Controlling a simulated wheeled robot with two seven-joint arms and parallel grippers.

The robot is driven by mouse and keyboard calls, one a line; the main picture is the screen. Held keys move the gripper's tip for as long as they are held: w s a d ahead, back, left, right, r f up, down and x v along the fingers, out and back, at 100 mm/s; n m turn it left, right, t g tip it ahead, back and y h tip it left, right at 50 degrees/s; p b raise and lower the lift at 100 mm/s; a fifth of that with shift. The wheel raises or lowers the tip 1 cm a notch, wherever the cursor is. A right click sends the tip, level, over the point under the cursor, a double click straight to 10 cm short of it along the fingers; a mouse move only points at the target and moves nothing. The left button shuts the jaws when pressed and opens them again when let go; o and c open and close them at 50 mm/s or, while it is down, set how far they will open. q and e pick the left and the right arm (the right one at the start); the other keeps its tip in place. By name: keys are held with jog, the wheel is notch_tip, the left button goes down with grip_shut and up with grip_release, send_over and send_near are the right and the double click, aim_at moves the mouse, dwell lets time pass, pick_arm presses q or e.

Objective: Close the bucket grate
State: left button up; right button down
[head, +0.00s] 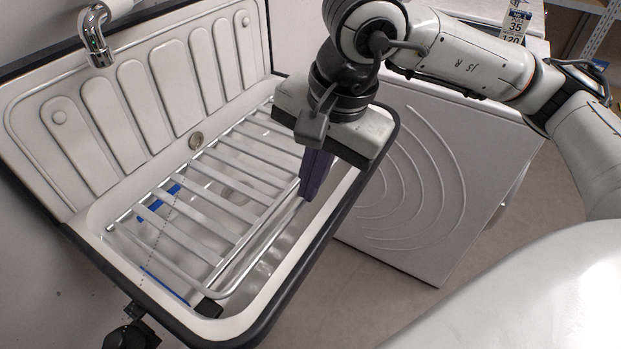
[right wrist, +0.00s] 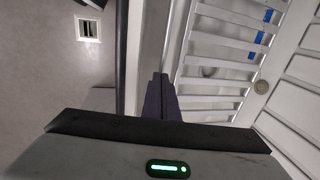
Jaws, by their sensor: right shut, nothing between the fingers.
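The bucket grate (head: 215,205), a frame of pale metal bars, lies folded down across the basin of the white sink (head: 250,318). It looks nearly level; whether its front edge rests on the basin cannot be told. My right gripper (head: 314,178) points down over the right end of the sink, near the grate's front right corner. Its dark fingers are together and empty. In the right wrist view the fingertips (right wrist: 160,82) show beside the grate (right wrist: 215,75), over the strip between its edge and the dark sink rim. Contact cannot be told. My left gripper does not show.
A ribbed backsplash (head: 140,95) rises behind the basin, with a chrome tap (head: 95,35) above it. Blue pieces (head: 155,203) show beneath the bars. A white front-loading machine (head: 425,180) stands right of the sink. The floor (head: 365,300) in front looks clear.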

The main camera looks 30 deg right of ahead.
jog(key=p+v, duration=0.1)
jog(key=v, duration=1.2)
jog(key=shift+p, duration=0.35)
jog(key=shift+r, duration=0.25)
